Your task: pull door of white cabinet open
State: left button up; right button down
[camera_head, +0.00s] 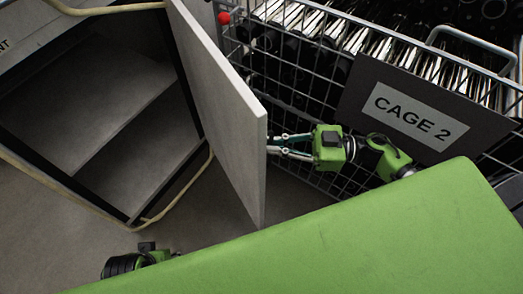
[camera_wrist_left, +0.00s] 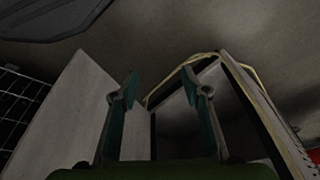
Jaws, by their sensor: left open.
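The white cabinet (camera_head: 95,105) stands at the left in the head view, with its shelf and inside showing. Its door (camera_head: 225,125) is swung wide open, out from the cabinet's right side. In the left wrist view the door (camera_wrist_left: 65,125) is at the left and the cabinet's dark inside at the right. My left gripper (camera_wrist_left: 161,84) is open, with nothing between its fingers. In the head view only part of that arm shows, below the door. My right gripper (camera_head: 275,145) is at the door's outer side; its fingertips meet or pass behind the door edge, so contact and opening are unclear.
A wire cage (camera_head: 285,75) full of bottles stands behind and right of the door, with a "CAGE 2" sign (camera_head: 355,100). A beige tubular rail (camera_head: 175,200) runs around the cabinet's base. Bare floor (camera_head: 180,215) lies in front of the cabinet and beneath the door.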

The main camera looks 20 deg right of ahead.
pick_arm(q)
notch_tip(320, 180, up, 4)
jog(key=shift+f+b, duration=0.25)
jog(key=shift+b, duration=0.05)
pick_arm(e)
jog(key=d, duration=0.1)
jog(key=d+g, duration=0.1)
jog(key=d, duration=0.1)
jog(key=shift+w+f, duration=0.2)
jog(key=shift+w, duration=0.2)
jog(key=c, duration=2.2)
grip_release()
jog(key=shift+r+n, duration=0.1)
jog(key=shift+n, duration=0.2)
